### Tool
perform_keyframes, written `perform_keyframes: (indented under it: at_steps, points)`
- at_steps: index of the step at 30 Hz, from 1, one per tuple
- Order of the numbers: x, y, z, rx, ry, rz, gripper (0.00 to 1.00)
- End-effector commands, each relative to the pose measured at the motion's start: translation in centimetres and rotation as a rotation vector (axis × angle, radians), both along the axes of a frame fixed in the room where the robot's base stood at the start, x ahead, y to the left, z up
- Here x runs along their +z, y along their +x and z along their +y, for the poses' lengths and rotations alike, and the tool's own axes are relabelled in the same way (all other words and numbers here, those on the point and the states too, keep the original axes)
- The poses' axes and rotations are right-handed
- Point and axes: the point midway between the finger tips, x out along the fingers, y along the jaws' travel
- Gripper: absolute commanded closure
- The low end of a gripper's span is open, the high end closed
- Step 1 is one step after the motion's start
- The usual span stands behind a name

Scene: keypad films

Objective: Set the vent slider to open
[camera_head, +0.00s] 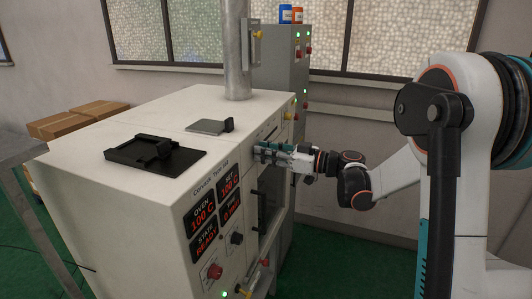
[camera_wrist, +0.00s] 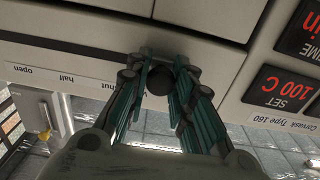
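The vent slider's round black knob (camera_wrist: 159,80) shows in the wrist view between my fingers.
Red displays (camera_head: 203,215) show OVEN 100 C, SET 100 C and READY. A black tray (camera_head: 155,153) and a grey plate (camera_head: 208,126) lie on top. A grey pipe (camera_head: 236,50) rises behind.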

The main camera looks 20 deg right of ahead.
Motion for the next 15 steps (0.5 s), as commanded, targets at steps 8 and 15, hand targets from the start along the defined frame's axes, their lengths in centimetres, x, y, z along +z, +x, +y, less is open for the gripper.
perform_keyframes:
  at_steps: [8,15]
  points:
    - [0.0,0.3,-0.2,-0.001,0.000,0.000,1.00]
    - [-0.1,3.3,-2.5,-0.002,0.001,-0.001,1.00]
